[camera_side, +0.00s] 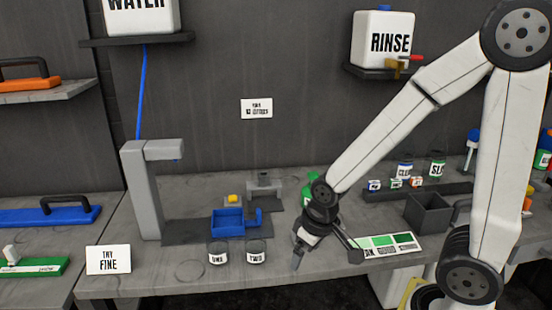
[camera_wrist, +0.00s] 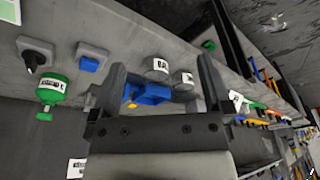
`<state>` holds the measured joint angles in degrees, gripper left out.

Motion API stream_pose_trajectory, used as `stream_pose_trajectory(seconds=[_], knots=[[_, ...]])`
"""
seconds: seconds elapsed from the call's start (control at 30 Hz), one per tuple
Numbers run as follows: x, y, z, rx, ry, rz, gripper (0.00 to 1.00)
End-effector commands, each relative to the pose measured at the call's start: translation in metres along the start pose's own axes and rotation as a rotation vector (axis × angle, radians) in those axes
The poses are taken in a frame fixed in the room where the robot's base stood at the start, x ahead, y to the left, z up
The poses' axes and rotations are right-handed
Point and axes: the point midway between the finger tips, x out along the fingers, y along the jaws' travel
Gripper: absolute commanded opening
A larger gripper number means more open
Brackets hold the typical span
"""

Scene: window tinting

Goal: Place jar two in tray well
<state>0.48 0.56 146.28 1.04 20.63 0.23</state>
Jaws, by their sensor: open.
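Jar two (camera_side: 256,254), a small grey-lidded jar with a white TWO label, stands upright on the bench in front of the blue tray (camera_side: 228,228). Jar one (camera_side: 218,257) stands just left of it. My gripper (camera_side: 298,262) is to the right of jar two, pointing down, apart from it and empty. In the wrist view my gripper (camera_wrist: 163,75) has its two fingers spread wide. The inside of the tray is hard to make out.
A grey stand (camera_side: 140,190) rises left of the tray. A green bottle (camera_side: 308,185) is behind my arm. A green-shaded card (camera_side: 390,244) and an open grey box (camera_side: 428,211) lie to the right.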

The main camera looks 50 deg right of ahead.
Motion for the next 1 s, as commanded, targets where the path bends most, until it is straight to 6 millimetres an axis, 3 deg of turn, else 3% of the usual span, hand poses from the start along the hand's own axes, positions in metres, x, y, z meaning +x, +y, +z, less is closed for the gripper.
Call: stream_pose_trajectory(seconds=[0.67,1.0], knots=[[-0.001,-0.001,-0.006,-0.065,0.007,0.005,1.0],[0.011,0.003,-0.052,-0.372,-0.051,0.0,1.0]])
